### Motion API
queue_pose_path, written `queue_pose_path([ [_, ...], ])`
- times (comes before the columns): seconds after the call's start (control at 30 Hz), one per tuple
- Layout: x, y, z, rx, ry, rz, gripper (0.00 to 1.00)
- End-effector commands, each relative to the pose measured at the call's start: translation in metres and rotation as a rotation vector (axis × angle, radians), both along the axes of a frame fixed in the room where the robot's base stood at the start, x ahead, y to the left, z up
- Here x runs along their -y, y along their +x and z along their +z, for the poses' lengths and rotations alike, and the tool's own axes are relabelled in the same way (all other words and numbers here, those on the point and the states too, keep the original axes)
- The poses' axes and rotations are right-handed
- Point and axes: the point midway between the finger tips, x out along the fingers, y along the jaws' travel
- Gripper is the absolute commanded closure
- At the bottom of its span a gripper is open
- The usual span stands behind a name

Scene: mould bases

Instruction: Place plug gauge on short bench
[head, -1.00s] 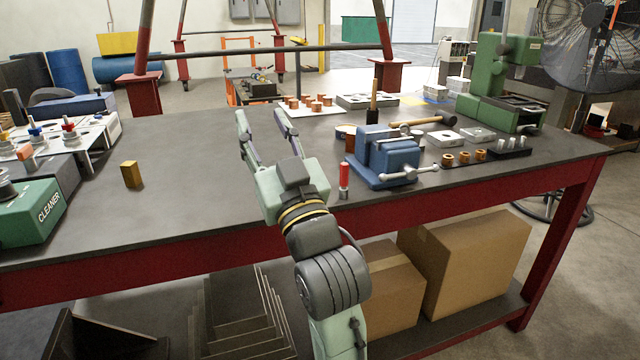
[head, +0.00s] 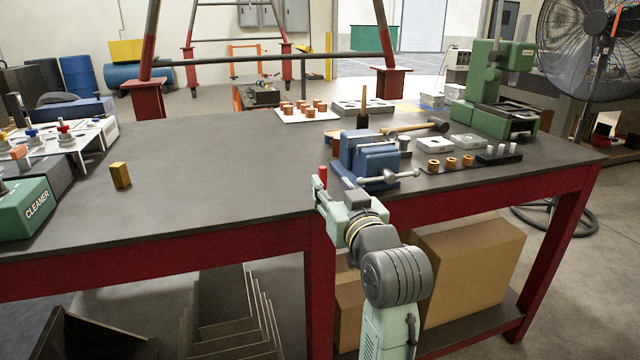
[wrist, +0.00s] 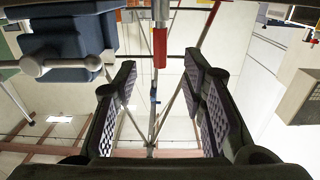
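The plug gauge (head: 323,176), with a red handle, stands upright near the bench's front edge, left of the blue vise (head: 368,160). In the wrist view the plug gauge (wrist: 160,46) shows upside down, its red end centred near my fingertips and its metal part above it in the picture. My gripper (wrist: 161,68) is open and empty, with ridged pads on both sides. In the head view my gripper (head: 326,200) is low at the bench's front edge, partly covering the gauge's lower part. The dark-topped red bench (head: 220,185) carries the gauge; I cannot tell whether a separate short bench shows.
The vise's handle (head: 390,176) is close to the right of my gripper. A hammer (head: 415,128), copper rings (head: 450,163) and a green press (head: 492,95) are farther right. A small brass block (head: 120,175) stands left; the bench middle is clear.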

Motion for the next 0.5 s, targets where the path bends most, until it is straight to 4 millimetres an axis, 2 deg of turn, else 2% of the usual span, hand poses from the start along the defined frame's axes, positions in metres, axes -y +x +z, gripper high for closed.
queue_pose_path([
  [0.27, -0.008, 0.024, 0.002, 0.0, -0.001, 0.001, 0.62],
  [0.5, -0.019, 0.057, 0.005, 0.001, -0.001, 0.002, 0.62],
])
